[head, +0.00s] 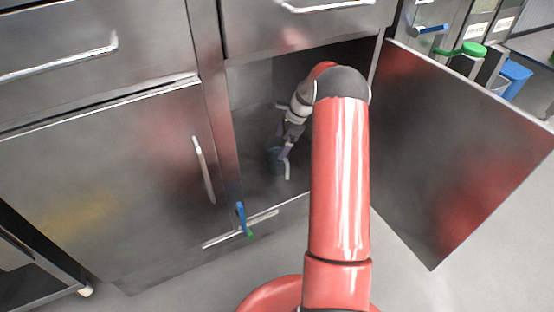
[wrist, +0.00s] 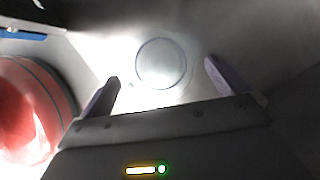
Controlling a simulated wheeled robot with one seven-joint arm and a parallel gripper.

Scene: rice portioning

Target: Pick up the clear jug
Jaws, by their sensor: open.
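The clear jug shows in the wrist view as a round, see-through outline (wrist: 161,63) on a bright surface. It lies between my two fingertips, with a gap to each in the picture. My gripper (wrist: 162,72) is open, with its purple-grey fingers spread on either side of the jug. In the head view my gripper (head: 282,160) is inside the open cabinet, pointing down beside a dark bluish cylinder (head: 273,160) that appears to be the jug. I cannot tell how far the fingers reach down along it, or whether they touch it.
The cabinet's open door (head: 450,150) stands to the right of my arm. A closed door (head: 110,190) is at the left, with drawers (head: 60,50) above. A blue-handled item (head: 240,217) is by the cabinet's lower front edge. A blue strip (wrist: 22,34) shows in the wrist view.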

